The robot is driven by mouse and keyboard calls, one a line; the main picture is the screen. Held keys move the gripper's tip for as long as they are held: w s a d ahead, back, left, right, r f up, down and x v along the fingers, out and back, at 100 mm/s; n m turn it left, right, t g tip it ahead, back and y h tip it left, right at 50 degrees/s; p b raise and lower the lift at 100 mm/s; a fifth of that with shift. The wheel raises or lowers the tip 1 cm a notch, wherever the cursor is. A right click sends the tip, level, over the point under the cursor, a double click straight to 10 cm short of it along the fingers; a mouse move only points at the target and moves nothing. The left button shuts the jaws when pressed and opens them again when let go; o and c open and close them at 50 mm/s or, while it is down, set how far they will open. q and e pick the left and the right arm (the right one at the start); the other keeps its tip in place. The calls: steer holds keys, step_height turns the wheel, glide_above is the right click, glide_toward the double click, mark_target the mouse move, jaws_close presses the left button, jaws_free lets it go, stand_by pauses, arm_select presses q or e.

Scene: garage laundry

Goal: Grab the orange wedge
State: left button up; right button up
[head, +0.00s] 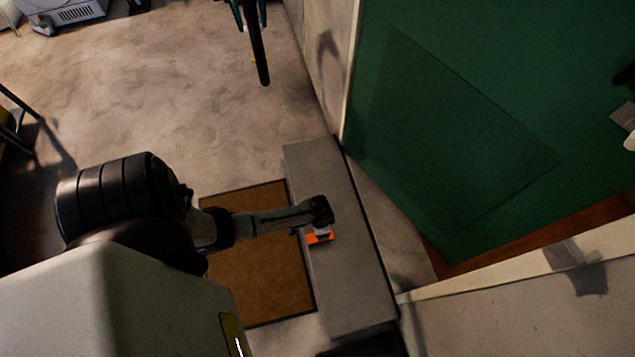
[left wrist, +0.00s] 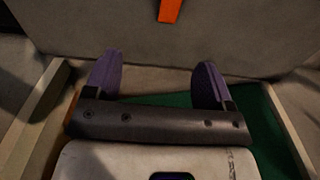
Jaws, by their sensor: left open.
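The orange wedge (head: 320,238) lies on a long grey step (head: 345,275) in the head view, partly covered by the end of my left arm. In the left wrist view the orange wedge (left wrist: 170,10) shows at the top edge, cut off by the frame, beyond the fingertips and a little right of the middle between them. My left gripper (left wrist: 157,65) has its two purple fingers spread apart with nothing between them. In the head view my left gripper (head: 318,224) is over the step, right by the wedge. My right gripper is in neither view.
A brown mat (head: 265,285) lies on the floor left of the step. A large green panel (head: 450,120) and a pale frame edge (head: 520,275) are on the right. The pale floor at upper left is mostly clear.

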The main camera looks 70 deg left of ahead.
arm_select(q)
steer(key=f+b, duration=0.3)
steer(key=f, duration=0.2)
steer(key=a+f+b, duration=0.1)
steer(key=f+b, duration=0.2)
steer(key=f, duration=0.2)
steer(key=a+f+b, duration=0.1)
steer(key=f+b, duration=0.2)
steer(key=f, duration=0.2)
steer(key=shift+w+a+f+b, duration=0.1)
steer(key=shift+a+f+b, duration=0.1)
steer(key=shift+f+b, duration=0.6)
steer(key=shift+f, duration=0.2)
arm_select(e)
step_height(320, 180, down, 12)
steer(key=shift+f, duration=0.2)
arm_select(q)
step_height(320, 180, down, 5)
steer(key=b, duration=0.5)
steer(key=shift+f, duration=0.1)
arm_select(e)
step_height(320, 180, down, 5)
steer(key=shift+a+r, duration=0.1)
arm_select(q)
steer(key=shift+c, duration=0.2)
steer(key=c, duration=1)
steer(key=shift+o, duration=0.2)
